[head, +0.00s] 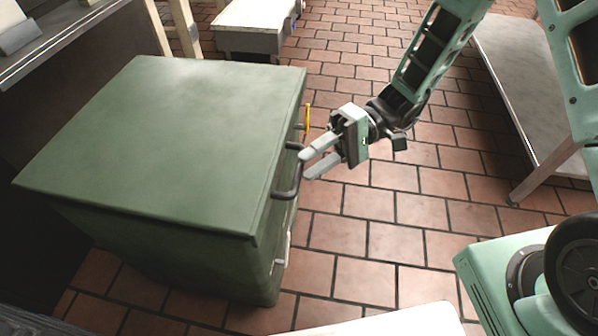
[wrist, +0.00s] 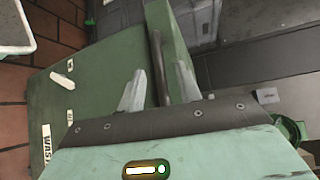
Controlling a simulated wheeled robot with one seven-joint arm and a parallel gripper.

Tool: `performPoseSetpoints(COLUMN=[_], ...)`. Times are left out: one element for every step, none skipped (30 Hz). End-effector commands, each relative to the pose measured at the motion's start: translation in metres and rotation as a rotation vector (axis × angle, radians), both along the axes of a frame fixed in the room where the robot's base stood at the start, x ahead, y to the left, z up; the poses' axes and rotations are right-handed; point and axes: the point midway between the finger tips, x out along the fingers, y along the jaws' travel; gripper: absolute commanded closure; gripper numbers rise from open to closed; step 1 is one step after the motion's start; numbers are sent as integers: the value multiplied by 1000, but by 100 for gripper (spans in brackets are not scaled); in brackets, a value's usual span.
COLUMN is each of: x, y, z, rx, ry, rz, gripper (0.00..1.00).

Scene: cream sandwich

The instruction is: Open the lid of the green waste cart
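The green waste cart (head: 165,260) stands at the left in the head view, its flat lid (head: 170,130) lying closed on top. A dark bar handle (head: 293,185) sticks out from the lid's right edge. My gripper (head: 305,164) is just right of this handle, its two pale fingers apart and pointing at it. In the wrist view the handle (wrist: 158,55) runs between the open fingertips (wrist: 160,72). Whether either finger touches the bar cannot be told. The cart's side (wrist: 95,105) with white lettering shows in the wrist view, partly cut off.
Open tiled floor (head: 370,240) lies right of the cart. A pale-topped table (head: 535,90) stands at the right, and a white-topped low unit (head: 255,18) at the back. A dark counter (head: 60,40) borders the cart's far left side.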

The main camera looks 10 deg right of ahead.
Motion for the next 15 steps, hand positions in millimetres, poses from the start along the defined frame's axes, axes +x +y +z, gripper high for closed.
performPoseSetpoints(x=[-5,-7,-9,-10,-12,-13,-14,-15,-15,-16,-16,-17,-17,-17,-17], y=[8,12,17,20,23,26,28,30,31,32,33,34,34,34,34], z=[-3,-3,-4,-4,-4,-5,-5,-5,-6,-6,-6,-6,-6,-6,-6], rx=[-1,-1,0,0,0,1,0,0,0,0,-1,-1,-1,-1,-1], ry=[1,1,2,1,1,0,0,0,0,0,0,0,0,0,0], rz=[4,4,4,3,3,3,2,1,1,1,1,1,1,1,1], gripper=[66,66,66,66,66,66,66,66,66,66,66,66,66,66,66])
